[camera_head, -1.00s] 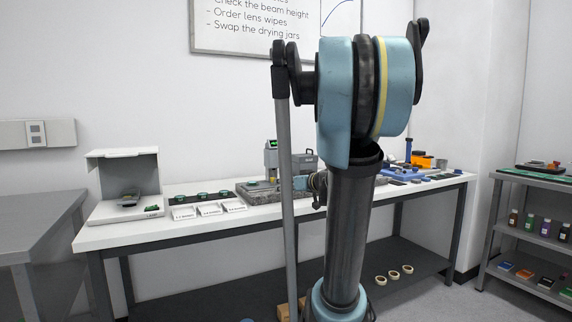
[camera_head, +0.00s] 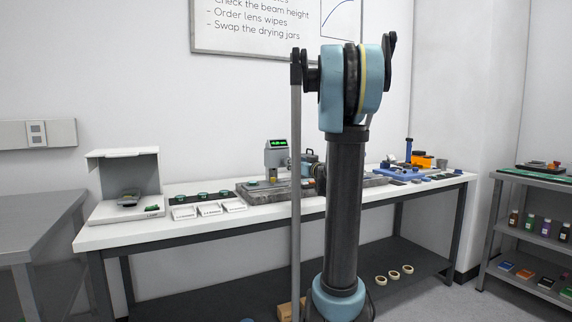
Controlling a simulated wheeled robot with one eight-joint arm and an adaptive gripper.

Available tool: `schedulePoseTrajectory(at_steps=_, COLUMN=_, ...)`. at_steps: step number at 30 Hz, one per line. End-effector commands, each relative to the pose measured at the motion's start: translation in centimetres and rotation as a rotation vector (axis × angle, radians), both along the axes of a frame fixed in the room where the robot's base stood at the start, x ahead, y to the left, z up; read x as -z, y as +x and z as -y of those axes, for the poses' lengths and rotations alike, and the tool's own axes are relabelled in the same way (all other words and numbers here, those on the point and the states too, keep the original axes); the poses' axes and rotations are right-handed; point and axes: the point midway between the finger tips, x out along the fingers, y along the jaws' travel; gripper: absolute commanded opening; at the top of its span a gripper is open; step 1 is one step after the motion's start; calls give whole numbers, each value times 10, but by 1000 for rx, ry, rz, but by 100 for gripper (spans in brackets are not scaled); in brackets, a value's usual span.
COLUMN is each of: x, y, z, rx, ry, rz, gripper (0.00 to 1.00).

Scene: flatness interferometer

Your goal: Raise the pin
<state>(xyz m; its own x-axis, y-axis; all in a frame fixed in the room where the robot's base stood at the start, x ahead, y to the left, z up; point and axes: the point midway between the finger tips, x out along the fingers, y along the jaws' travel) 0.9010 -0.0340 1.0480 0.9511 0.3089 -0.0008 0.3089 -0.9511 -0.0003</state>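A grey upright instrument (camera_head: 276,155) with a lit green display stands on a dark grey slab (camera_head: 262,194) on the white bench. A small yellowish part (camera_head: 273,174) shows under its head. I cannot make out which part is the pin. My arm's wrist end shows small beside the instrument, just right of it, partly behind the grey rod and column of my own arm. My gripper's fingers are too small and covered to tell whether they are open or touching anything.
Green-topped samples (camera_head: 203,196) and white labelled trays (camera_head: 210,210) lie left on the white bench (camera_head: 130,232), beside an open white box (camera_head: 121,160). Blue fixtures (camera_head: 400,171) and an orange box (camera_head: 422,161) stand at right. Tape rolls (camera_head: 394,275) lie on the lower shelf.

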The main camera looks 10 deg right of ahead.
Motion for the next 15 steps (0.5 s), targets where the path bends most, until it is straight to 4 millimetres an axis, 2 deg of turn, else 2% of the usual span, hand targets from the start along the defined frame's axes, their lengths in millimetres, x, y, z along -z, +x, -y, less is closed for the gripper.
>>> schedulePoseTrajectory(at_steps=15, x=0, y=76, z=-25, rx=-1, ry=0, rz=0, gripper=53)
